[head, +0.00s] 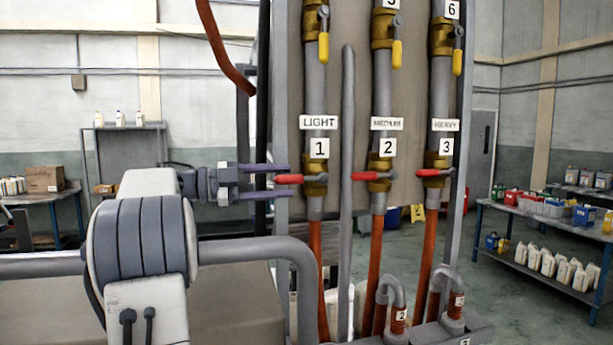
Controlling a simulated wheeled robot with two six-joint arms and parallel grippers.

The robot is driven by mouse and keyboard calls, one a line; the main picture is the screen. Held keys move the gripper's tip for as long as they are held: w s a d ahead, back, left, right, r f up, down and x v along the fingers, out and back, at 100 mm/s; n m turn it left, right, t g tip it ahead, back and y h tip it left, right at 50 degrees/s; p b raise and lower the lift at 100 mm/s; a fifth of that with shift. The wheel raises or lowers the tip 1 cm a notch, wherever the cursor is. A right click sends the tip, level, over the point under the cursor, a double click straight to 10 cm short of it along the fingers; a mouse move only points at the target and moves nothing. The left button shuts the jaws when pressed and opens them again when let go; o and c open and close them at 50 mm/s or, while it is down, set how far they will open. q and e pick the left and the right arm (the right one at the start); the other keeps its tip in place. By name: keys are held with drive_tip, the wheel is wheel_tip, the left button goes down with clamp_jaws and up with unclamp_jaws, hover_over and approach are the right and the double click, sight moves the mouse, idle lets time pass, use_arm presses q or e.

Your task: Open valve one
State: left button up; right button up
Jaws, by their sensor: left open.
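Valve one (315,184) is a brass body on the leftmost grey pipe, under the labels "LIGHT" and "1". Its red handle (289,179) points left, crosswise to the pipe. My left gripper (281,181) comes in from the left with two purple-grey fingers, one above and one below the handle's height. The jaws are open, and the handle's tip lies at or between the fingertips; I cannot tell whether they touch it. My right gripper does not show.
Valves two (378,175) and three (435,172) stand to the right with red handles pointing left. Yellow-handled valves (397,52) sit above. Shelves with bottles (560,265) stand far right.

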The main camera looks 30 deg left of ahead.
sight(301, 180)
use_arm(q)
drive_tip(key=p+x, duration=0.1)
drive_tip(key=x, duration=0.4)
drive_tip(key=shift+d+r, duration=0.1)
drive_tip(key=shift+d, duration=0.05)
clamp_jaws()
idle(1.3)
